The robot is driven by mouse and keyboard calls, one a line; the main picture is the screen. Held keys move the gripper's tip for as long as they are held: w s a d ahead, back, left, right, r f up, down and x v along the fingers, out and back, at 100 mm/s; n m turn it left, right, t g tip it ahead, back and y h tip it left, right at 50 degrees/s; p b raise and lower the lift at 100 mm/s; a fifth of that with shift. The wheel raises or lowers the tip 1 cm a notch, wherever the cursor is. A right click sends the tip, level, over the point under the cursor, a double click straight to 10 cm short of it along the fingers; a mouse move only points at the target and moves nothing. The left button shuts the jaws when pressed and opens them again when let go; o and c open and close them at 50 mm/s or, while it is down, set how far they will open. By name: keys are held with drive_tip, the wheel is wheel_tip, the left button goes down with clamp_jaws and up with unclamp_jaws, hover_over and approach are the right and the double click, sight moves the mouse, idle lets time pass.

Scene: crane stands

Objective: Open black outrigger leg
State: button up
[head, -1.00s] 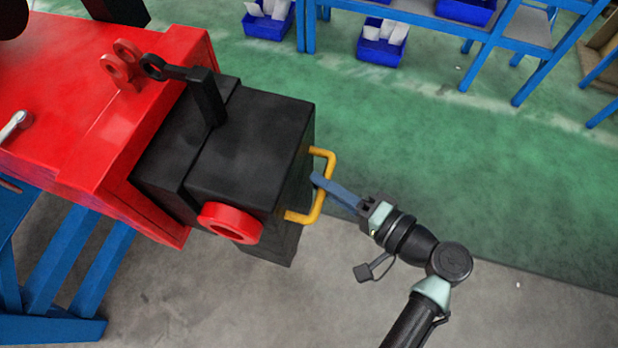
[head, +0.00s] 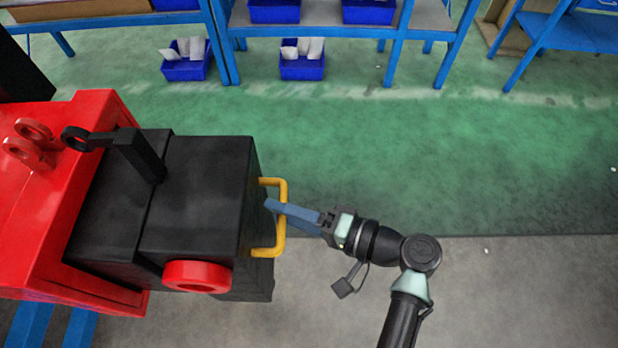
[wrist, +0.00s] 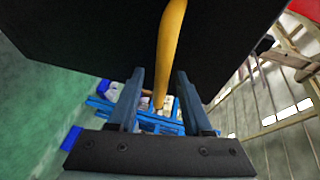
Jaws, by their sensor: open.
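The black outrigger leg (head: 200,195) is a dark box section at the end of the red crane body (head: 28,235). A yellow handle (head: 281,190) is fixed to its right end face. My gripper (head: 270,205) reaches in from the right, its blue fingertips at the handle. In the wrist view my two fingers (wrist: 158,95) are apart, with the yellow handle (wrist: 168,45) running between them. The fingers do not look closed on it. The black end face (wrist: 100,35) fills much of the wrist view's top.
A red round flange (head: 197,275) sticks out of the leg's front side. A black arm with a ring (head: 140,155) stands on top. Blue shelves (head: 330,32) with blue bins (head: 302,68) stand at the back. The floor (head: 480,180) to the right is clear.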

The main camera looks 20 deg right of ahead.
drive_tip(key=b+v, duration=0.2)
drive_tip(key=v, duration=1.1)
drive_tip(key=shift+b, duration=0.35)
